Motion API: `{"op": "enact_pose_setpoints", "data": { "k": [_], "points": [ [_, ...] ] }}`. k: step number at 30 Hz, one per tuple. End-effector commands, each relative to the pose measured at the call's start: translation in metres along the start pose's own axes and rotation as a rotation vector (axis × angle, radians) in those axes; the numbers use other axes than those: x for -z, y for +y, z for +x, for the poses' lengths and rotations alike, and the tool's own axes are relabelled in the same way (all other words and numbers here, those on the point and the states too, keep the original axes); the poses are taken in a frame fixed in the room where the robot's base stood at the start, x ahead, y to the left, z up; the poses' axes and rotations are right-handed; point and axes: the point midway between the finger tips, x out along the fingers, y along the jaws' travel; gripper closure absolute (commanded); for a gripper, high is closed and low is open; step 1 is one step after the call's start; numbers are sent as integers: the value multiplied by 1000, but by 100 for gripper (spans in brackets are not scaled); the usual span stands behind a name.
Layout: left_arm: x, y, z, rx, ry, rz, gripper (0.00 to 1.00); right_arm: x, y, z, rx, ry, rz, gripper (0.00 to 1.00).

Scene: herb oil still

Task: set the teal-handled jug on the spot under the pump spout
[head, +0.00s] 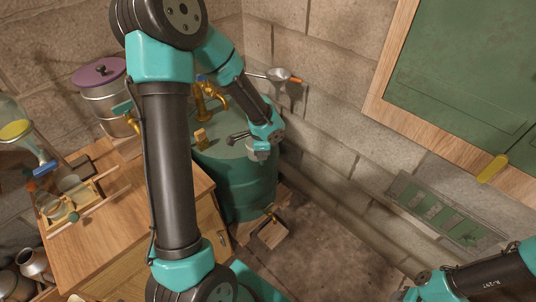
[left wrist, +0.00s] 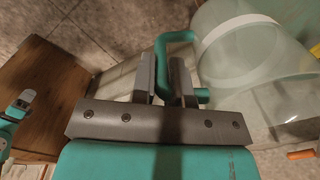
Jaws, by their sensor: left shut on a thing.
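My left gripper (left wrist: 161,80) is shut on the teal handle (left wrist: 177,42) of a clear jug in the left wrist view. The jug's transparent body (left wrist: 245,55) extends to the right of the fingers and appears tilted in this view. In the head view my left gripper (head: 262,153) is by the right side of the teal drum (head: 235,185); I cannot make out the jug clearly there. A brass pump (head: 208,100) stands at the drum's back. I cannot identify the marked spot under its spout.
A wooden bench (head: 110,235) with a small rack stands left of the drum. A steel pot (head: 108,98) with a purple lid is behind it. A small wooden block (head: 270,234) is below the drum's front. A stone wall and green cabinet (head: 465,75) bound the right.

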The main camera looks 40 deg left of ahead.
Motion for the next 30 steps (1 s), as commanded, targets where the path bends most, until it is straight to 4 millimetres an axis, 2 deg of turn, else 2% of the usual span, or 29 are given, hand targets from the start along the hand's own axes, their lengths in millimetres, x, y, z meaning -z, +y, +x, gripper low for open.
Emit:
{"op": "enact_pose_setpoints", "data": {
  "k": [14, 30],
  "points": [
    [-4, -5, 2, 0, 0, 1, 100, 0, 0, 0, 0, 0, 0, 57],
    [-35, -40, 21, 1, 0, -1, 100, 0, 0, 0, 0, 0, 0, 57]
  ]
}}
